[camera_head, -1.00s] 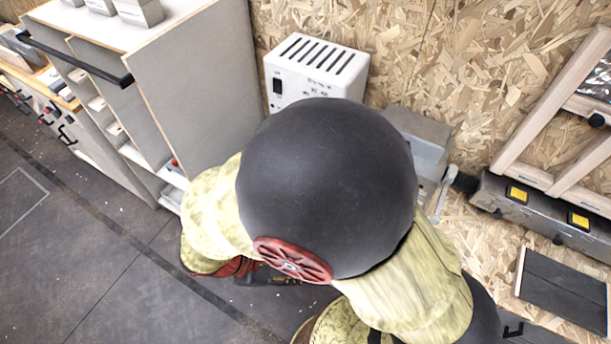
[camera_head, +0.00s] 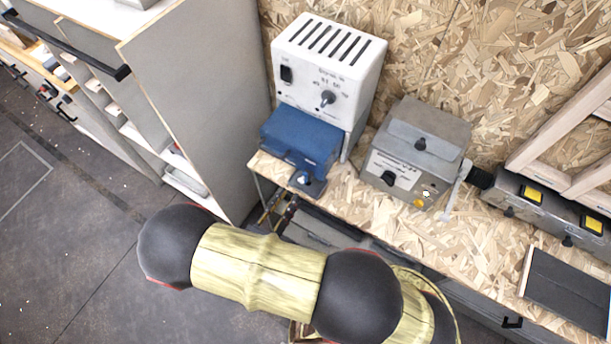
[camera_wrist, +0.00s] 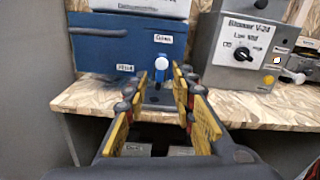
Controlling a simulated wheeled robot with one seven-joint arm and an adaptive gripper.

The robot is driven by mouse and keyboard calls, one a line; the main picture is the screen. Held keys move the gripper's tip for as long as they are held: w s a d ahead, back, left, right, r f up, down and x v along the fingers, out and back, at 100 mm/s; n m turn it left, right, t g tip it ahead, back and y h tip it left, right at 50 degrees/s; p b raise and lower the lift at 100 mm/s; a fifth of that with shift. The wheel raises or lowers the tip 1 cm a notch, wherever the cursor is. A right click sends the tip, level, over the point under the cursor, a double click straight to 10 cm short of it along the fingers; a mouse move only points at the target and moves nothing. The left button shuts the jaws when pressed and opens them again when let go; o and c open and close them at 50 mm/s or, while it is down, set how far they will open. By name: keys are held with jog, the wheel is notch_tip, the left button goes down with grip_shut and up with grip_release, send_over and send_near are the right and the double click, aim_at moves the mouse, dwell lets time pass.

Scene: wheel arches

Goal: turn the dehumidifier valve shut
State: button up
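A blue box (camera_head: 300,137) stands on the chipboard shelf under a white vented unit (camera_head: 330,75). In the wrist view the blue box (camera_wrist: 115,45) shows small white labels and a small valve-like part with a round white end and blue body (camera_wrist: 161,64) at its front. No contact shows. In the head view my arm hides most of the gripper.
A grey metal box (camera_head: 415,150) with knobs and a side lever stands right of the blue box. A long grey unit with yellow switches (camera_head: 533,195) is farther right. A tall grey cabinet panel (camera_head: 195,90) stands close on the left. The shelf's front edge (camera_wrist: 265,118) is near my gripper.

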aim_at(300, 182)
jog(key=shift+b+x, duration=0.3)
jog(key=shift+x, duration=3.6)
jog(key=shift+s+d, duration=0.1)
jog(key=shift+c, duration=1.4)
jog(key=c, duration=0.4)
